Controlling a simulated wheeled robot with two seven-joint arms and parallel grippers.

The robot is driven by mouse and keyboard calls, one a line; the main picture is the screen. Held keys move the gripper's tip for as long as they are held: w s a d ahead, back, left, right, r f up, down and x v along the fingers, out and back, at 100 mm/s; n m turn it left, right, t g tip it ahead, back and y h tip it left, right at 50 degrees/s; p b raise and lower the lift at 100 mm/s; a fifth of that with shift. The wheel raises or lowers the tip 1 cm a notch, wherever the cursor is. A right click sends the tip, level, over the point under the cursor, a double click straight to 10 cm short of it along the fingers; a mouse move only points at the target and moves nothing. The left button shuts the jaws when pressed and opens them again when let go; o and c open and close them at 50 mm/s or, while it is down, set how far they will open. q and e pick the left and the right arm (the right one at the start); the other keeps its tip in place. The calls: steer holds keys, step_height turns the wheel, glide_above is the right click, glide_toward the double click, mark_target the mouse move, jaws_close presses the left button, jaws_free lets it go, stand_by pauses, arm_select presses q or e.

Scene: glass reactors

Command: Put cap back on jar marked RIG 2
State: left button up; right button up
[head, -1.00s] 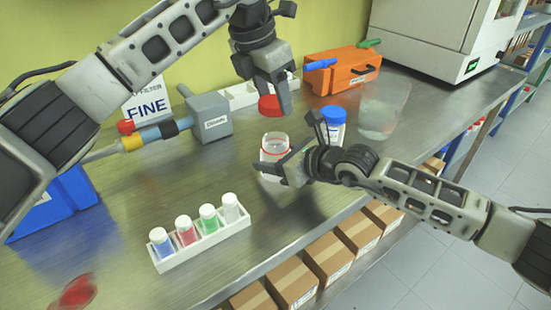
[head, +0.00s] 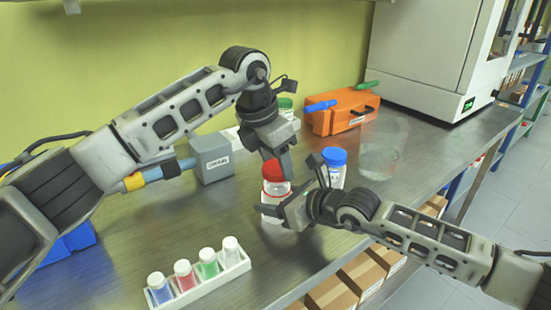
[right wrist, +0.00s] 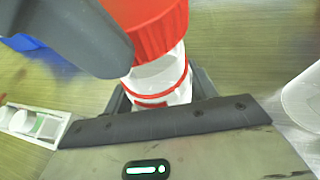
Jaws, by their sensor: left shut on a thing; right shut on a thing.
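My left gripper (head: 276,158) is shut on a red cap (head: 272,174) and holds it upright, directly over the clear jar (head: 274,191). My right gripper (head: 298,194) is shut on this jar from the right; the jar stands upright and has a red ring round it. In the right wrist view the red cap (right wrist: 150,25) covers the mouth of the jar (right wrist: 160,80), with a dark left finger (right wrist: 75,35) beside it. I cannot tell whether the cap rests on the rim or is slightly above it. No RIG 2 marking is readable.
A blue-capped jar (head: 334,158) stands just behind my right gripper. A clear beaker (head: 383,150), an orange box (head: 342,112) and a grey box (head: 212,158) are farther back. A rack of vials (head: 215,284) is at the front left. The bench between is clear.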

arm_select(q)
steer(key=shift+f, duration=0.8)
steer(key=shift+f, duration=0.6)
arm_select(e)
jaws_close()
arm_select(q)
steer(key=m, duration=0.3)
steer(key=m+g, duration=0.1)
steer(key=m, duration=0.2)
steer(key=shift+w+g+h, duration=0.15)
steer(key=shift+g+h, duration=0.15)
steer(key=m+g, duration=0.1)
steer(key=m, duration=0.2)
steer(key=shift+m, duration=0.4)
steer(key=m+g, duration=0.1)
steer(key=m, duration=0.2)
steer(key=o, duration=0.9)
steer(key=shift+o, duration=0.2)
